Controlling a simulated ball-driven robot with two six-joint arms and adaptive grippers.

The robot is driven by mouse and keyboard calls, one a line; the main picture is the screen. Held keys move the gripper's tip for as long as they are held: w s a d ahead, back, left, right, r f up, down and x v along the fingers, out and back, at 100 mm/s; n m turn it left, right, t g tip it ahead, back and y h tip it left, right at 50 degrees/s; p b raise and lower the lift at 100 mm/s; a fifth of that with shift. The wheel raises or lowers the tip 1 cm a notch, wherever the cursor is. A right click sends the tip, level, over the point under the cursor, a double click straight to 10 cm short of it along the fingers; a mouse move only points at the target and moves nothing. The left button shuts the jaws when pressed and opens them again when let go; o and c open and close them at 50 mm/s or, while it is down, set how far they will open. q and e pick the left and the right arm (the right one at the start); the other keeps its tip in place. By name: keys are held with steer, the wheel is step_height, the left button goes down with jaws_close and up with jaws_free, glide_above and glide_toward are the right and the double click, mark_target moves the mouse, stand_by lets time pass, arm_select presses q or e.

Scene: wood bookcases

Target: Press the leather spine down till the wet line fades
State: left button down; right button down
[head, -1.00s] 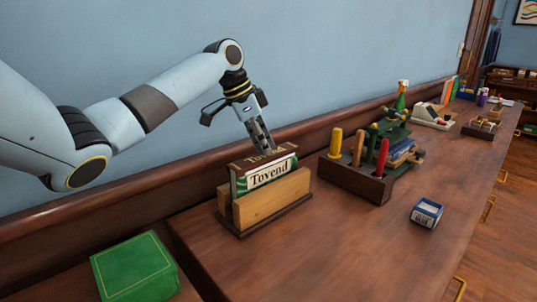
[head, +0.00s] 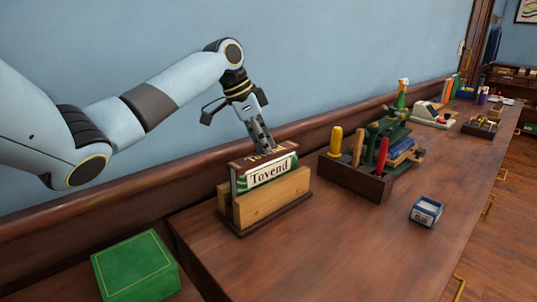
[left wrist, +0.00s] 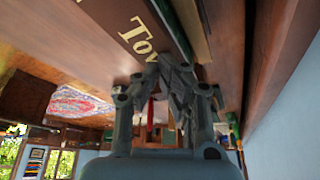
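A book with a brown leather spine (head: 250,160) and gold lettering stands spine-up in a wooden holder (head: 272,200). Its green and white front reads "Tovend". My left gripper (head: 266,147) points down onto the spine from above, its fingertips together and seemingly touching the far part of the spine. In the left wrist view, the shut fingertips (left wrist: 174,68) are at the spine (left wrist: 125,25) beside the gold letters, with nothing between them. A wet line cannot be made out. My right gripper is not in view.
A wooden tool rack (head: 355,180) with several handled tools stands right of the holder. A small blue-and-white box (head: 425,212) lies near the bench front. A green box (head: 135,268) is at the lower left. The blue wall (head: 330,60) rises behind the bench.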

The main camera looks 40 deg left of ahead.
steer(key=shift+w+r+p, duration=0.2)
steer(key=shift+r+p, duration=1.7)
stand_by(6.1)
